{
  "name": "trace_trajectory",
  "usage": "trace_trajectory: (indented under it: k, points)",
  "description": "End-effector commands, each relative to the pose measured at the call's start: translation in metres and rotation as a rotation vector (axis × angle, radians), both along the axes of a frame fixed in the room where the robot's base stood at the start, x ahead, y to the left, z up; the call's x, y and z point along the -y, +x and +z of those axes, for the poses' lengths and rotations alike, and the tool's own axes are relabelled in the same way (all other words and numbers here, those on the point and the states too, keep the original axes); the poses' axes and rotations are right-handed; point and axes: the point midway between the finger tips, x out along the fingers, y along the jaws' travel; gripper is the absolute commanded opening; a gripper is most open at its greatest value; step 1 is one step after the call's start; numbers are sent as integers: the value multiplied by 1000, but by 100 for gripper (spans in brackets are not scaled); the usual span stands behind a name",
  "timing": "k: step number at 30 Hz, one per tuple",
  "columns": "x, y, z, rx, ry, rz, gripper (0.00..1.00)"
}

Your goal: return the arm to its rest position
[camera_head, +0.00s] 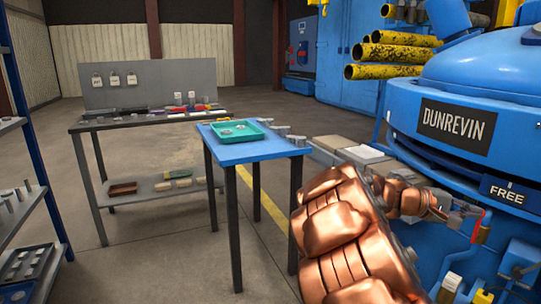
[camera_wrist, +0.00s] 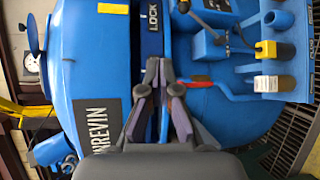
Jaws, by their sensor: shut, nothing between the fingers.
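My copper-coloured arm reaches from the bottom middle of the head view toward the blue furnace (camera_head: 440,165) on the right. My gripper (camera_wrist: 160,68) is in the middle of the wrist view, its dark fingers meeting at the tips with nothing between them. In the head view it is small and partly hidden at the arm's far end, in front of the furnace's side. In the wrist view the furnace's blue body (camera_wrist: 95,85) lies behind the fingers, with the word LOCK just above the tips. I cannot tell whether the tips touch anything.
A red-handled lever (camera_wrist: 205,83) and a yellow-tipped part (camera_wrist: 268,50) are right of the gripper. A blue-topped table (camera_head: 255,149) with a green tray (camera_head: 258,137) stands left of my arm. A grey workbench (camera_head: 92,124) is behind. Open floor lies between bench and left shelves.

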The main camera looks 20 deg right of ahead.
Motion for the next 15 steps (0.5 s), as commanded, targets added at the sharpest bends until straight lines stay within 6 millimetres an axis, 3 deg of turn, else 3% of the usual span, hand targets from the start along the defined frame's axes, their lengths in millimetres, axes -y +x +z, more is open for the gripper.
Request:
trace_trajectory:
  k: [1, 3, 11, 15]
  points:
    - [-12, -11, 23, 30, 35, -15, 0]
    - [-28, -27, 33, 73, 90, -39, 0]
    - [-97, -74, 53, 202, 334, -96, 0]
    - [-142, -92, 60, 255, 485, -103, 0]
